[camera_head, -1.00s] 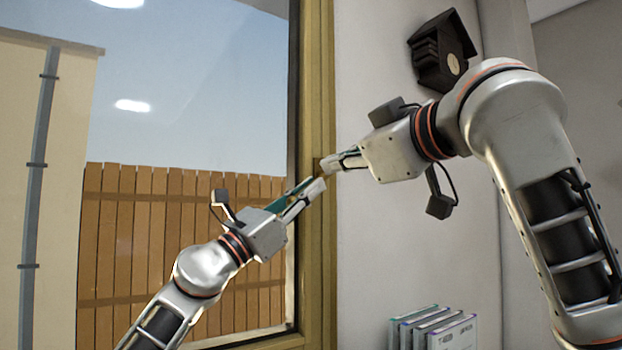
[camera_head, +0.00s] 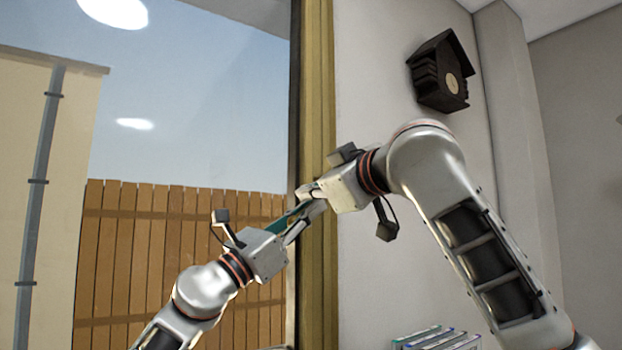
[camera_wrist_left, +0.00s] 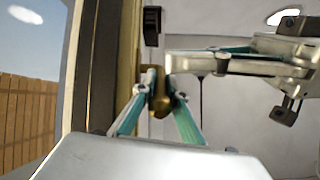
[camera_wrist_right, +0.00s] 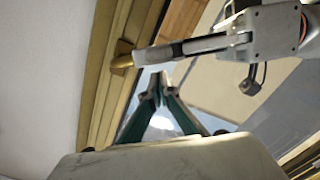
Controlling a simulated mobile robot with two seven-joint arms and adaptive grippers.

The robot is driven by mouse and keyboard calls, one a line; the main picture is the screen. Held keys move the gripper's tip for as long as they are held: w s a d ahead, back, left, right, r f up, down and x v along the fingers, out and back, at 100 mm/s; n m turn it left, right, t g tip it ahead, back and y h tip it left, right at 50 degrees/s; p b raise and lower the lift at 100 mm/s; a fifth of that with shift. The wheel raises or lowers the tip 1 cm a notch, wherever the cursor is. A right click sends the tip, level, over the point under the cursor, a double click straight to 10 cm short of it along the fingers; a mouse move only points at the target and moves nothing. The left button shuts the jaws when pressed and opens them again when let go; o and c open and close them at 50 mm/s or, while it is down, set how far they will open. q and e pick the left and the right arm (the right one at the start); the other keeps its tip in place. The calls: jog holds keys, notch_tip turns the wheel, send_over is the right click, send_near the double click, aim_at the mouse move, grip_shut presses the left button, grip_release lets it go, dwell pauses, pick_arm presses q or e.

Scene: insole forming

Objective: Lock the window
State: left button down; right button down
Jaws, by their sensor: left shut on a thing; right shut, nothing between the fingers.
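The window has a yellow-brown frame (camera_head: 318,110) and a large pane to its left. A small brass handle (camera_wrist_left: 158,103) on the frame shows in the left wrist view, and also in the right wrist view (camera_wrist_right: 122,62). My left gripper (camera_wrist_left: 156,92) is shut on this handle. In the head view, my left gripper (camera_head: 312,204) is partly covered by my right one. My right gripper (camera_wrist_right: 158,88) is shut and empty, close beside the left fingers. I cannot tell whether they touch. The handle is hidden in the head view.
A dark wooden house-shaped clock (camera_head: 440,72) hangs on the pale wall right of the frame. Several upright books or cases (camera_head: 435,338) stand low at the right. A wooden fence (camera_head: 150,250) shows outside through the pane.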

pick_arm(q)
jog(key=shift+g, duration=0.3)
pick_arm(e)
jog(key=shift+w+d+f, duration=0.25)
jog(key=shift+w+f, duration=0.1)
jog(key=shift+f, duration=0.15)
